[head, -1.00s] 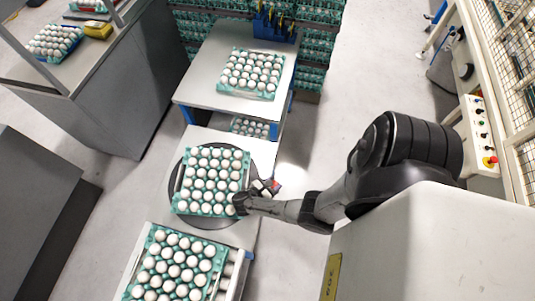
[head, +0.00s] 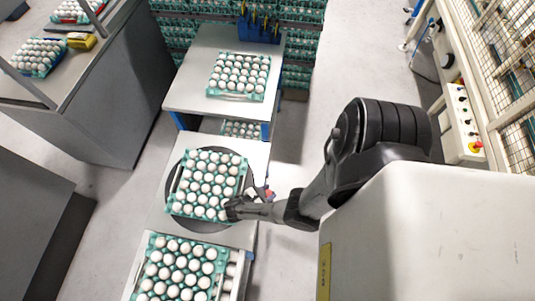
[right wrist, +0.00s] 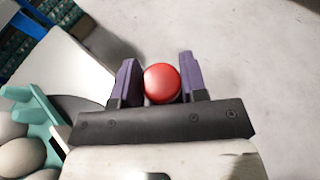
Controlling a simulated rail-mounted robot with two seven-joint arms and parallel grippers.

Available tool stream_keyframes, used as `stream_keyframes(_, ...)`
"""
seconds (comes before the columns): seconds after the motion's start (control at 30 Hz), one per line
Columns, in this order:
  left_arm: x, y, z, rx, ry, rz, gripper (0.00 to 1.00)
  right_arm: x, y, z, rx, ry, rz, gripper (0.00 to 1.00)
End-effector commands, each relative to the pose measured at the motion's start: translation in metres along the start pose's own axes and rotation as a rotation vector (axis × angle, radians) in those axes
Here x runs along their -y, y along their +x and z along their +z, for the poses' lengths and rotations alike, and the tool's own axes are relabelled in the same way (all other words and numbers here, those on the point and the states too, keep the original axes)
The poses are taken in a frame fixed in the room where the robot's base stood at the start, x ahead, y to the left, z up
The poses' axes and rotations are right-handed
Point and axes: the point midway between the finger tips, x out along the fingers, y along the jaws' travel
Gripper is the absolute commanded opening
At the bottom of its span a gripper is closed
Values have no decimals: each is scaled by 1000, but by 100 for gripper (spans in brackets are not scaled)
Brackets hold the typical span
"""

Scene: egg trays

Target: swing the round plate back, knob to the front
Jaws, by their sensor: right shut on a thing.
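The round plate (head: 197,224) is a dark disc on the light table, with a teal tray (head: 175,205) full of white eggs on top. Its red knob (head: 270,194) is at the plate's right side in the head view. My right gripper (head: 262,196) reaches in from the right and is shut on this knob. In the right wrist view, the red knob (right wrist: 162,83) sits between the two purple fingers of my right gripper (right wrist: 158,80). Part of the plate's right edge is hidden by the gripper. My left gripper is not in view.
Another egg tray (head: 222,258) lies close in front of the plate. A far table (head: 195,88) holds a further egg tray and a blue holder (head: 259,28). A control box with buttons (head: 462,120) stands at the right. The floor between is clear.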

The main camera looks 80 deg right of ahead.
Motion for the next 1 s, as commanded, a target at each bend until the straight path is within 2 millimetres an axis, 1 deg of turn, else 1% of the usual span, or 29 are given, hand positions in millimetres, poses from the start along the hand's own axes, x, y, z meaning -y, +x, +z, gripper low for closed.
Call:
stream_keyframes(0.17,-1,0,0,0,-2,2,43,3,-2,-2,-4,-5,-4,0)
stream_keyframes(0.2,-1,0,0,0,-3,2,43,3,-2,-2,-4,-5,-4,43)
stream_keyframes(0.4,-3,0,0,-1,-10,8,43,2,-1,-1,-2,-4,-2,62)
stream_keyframes(0.63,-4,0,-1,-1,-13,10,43,1,-2,0,-2,-3,-1,62)
stream_keyframes(0.77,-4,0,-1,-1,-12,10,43,1,-9,0,-2,-2,-1,62)
stream_keyframes(0.87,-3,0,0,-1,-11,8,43,0,-23,-1,-4,-1,0,62)
stream_keyframes(1.0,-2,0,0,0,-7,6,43,0,-51,-1,-5,-2,1,62)
